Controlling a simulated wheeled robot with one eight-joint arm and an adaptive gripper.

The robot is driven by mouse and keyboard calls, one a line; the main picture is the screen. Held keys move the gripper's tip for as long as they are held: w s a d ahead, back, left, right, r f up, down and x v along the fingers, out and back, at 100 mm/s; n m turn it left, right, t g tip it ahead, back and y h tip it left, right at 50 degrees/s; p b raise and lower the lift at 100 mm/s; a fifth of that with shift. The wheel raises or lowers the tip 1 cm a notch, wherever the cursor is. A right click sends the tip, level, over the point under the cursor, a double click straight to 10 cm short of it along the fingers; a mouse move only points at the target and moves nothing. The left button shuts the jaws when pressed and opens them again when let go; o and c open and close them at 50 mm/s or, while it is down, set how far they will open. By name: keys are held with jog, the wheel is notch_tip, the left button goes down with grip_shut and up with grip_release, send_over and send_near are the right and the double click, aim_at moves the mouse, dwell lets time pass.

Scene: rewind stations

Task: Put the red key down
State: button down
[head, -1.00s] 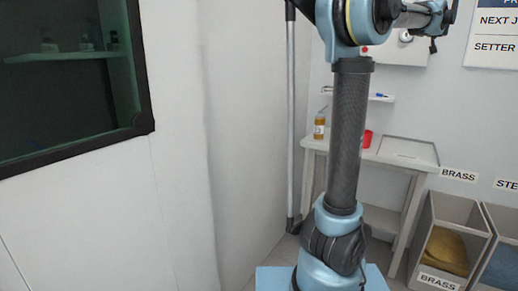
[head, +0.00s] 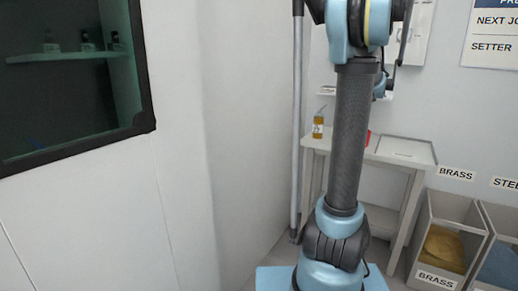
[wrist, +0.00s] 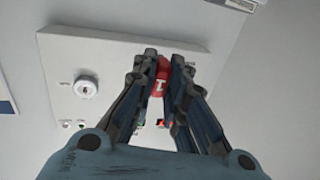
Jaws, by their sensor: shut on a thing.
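The red key (wrist: 160,82) shows in the wrist view as a red piece with a white mark like a "1", between the fingertips. My gripper (wrist: 163,66) is shut on it. Behind it is a pale panel (wrist: 110,52) with a round keyed knob (wrist: 86,87) to the left of the fingers. I cannot tell whether the key touches the panel. In the head view the key and fingertips are hidden behind my arm.
In the head view a small grey table (head: 407,151) holds a bottle (head: 318,128) and a partly hidden red item (head: 368,138). Bins (head: 440,260) stand at lower right. A pale wall box (head: 415,40) hangs above the table. A dark window (head: 65,75) is at left.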

jog(key=w+a+f+n+y, duration=0.1)
jog(key=w+a+f, duration=0.4)
jog(key=a+f, duration=0.5)
jog(key=w+a+f+n+y, duration=0.1)
jog(key=w+a+f, duration=0.4)
jog(key=a+f, duration=0.6)
jog(key=w+a+f+n+y, duration=0.1)
jog(key=w+a+f+y, duration=0.2)
jog(key=a+f, duration=0.7)
notch_tip(320, 180, down, 3)
jog(key=shift+w+a+r+n+t+y, duration=0.1)
jog(key=shift+w+a+n+t+y, duration=0.2)
jog(key=shift+w, duration=0.9)
